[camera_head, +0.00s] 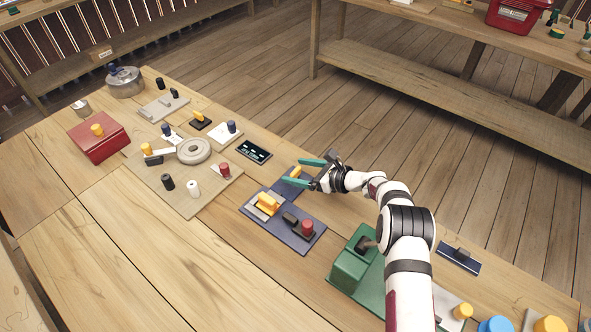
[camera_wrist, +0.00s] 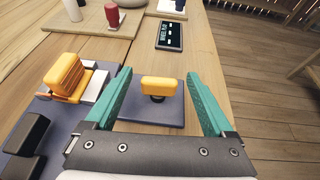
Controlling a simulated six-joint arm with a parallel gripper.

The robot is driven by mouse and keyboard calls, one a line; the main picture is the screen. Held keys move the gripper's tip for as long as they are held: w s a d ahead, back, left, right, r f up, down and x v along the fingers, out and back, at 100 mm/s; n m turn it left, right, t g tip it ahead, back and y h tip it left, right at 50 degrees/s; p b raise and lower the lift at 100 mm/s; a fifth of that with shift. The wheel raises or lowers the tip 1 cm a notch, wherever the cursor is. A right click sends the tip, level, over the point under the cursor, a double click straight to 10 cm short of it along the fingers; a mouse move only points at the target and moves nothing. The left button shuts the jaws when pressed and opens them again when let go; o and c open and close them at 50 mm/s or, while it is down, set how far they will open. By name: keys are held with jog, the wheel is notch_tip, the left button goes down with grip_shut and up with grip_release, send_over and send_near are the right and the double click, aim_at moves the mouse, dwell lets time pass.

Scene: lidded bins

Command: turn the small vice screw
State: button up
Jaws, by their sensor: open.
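My gripper (camera_head: 292,171) is open and empty, with teal fingers. In the wrist view my gripper (camera_wrist: 158,73) has one finger on each side of an orange bar-shaped handle (camera_wrist: 160,86), with gaps on both sides. The handle sits on a short dark post on a small dark blue plate (camera_wrist: 150,115). In the head view the orange handle (camera_head: 296,171) shows between the fingers. No part is labelled as the vice screw; I cannot tell for sure that this handle is it. Contact with the fingers does not show.
Beside it, a larger dark blue plate (camera_head: 258,215) bears an orange block (camera_head: 268,203), a black block and a red knob (camera_head: 307,228). A dark display (camera_head: 254,151) lies beyond. A green block-like device (camera_head: 352,262) stands near my arm. Bare wood is at the front left.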

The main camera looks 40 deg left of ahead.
jog(key=shift+a+f, duration=0.25)
jog(key=shift+a, duration=0.35)
jog(key=shift+c, duration=0.3)
jog(key=shift+s, duration=0.1)
jog(key=c, duration=1.3)
jog(key=shift+r+m+t, duration=0.15)
jog(key=shift+m+t, duration=0.35)
jog(key=shift+t, duration=0.1)
jog(key=m+t, duration=0.3)
jog(key=t, duration=0.1)
jog(key=shift+m+h, duration=0.3)
jog(key=shift+m, duration=0.1)
jog(key=o, duration=1.4)
jog(key=shift+c, duration=0.2)
